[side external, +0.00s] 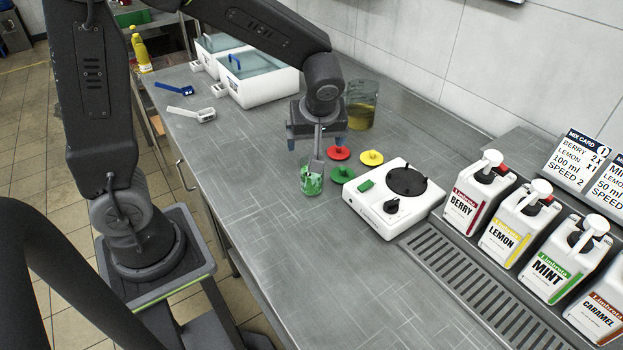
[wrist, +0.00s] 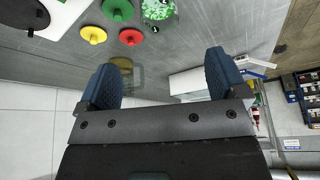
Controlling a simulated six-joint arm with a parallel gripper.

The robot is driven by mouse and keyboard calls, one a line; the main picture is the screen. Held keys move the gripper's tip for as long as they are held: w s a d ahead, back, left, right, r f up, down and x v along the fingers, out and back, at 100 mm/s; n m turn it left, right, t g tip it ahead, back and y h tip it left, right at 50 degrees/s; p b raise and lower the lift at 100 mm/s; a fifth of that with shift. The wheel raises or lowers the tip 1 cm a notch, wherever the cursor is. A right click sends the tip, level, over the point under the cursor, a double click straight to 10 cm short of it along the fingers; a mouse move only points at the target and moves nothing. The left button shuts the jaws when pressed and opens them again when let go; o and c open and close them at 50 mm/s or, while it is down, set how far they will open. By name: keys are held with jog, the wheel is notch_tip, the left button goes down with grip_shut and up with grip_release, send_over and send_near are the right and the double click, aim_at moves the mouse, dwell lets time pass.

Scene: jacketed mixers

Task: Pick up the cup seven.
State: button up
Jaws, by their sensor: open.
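A clear cup with green contents (side external: 312,181) stands on the steel counter, left of the white mixer. No number seven is readable on it, so I cannot tell for sure that it is cup seven. It also shows, cut off by the top edge, in the wrist view (wrist: 160,14). My gripper (side external: 316,136) is above and behind the cup, with its blue fingers apart and nothing between them. In the wrist view my gripper (wrist: 165,72) also shows wide, empty jaws. A grey part below my gripper hides some of the cup's upper side.
Red (side external: 338,153), yellow (side external: 371,158) and green (side external: 342,174) lids lie close to the cup. A white mixer (side external: 393,204) stands right of it. A beaker of yellowish liquid (side external: 361,108) stands behind my gripper. White tubs (side external: 259,87) are back left. The front counter is clear.

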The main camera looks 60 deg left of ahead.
send_near(311, 177)
jog(key=w+a+f, duration=0.3)
jog(key=a+f, duration=0.1)
jog(key=shift+a+x, duration=0.15)
jog(key=shift+x, duration=1.25)
jog(key=shift+a+x, duration=0.1)
jog(key=shift+x, duration=1.35)
jog(key=shift+s+r, duration=0.1)
jog(key=shift+s, duration=0.1)
jog(key=c, duration=0.9)
jog(key=shift+c, duration=0.4)
jog(key=shift+r+n, duration=0.15)
jog(key=shift+n, duration=0.15)
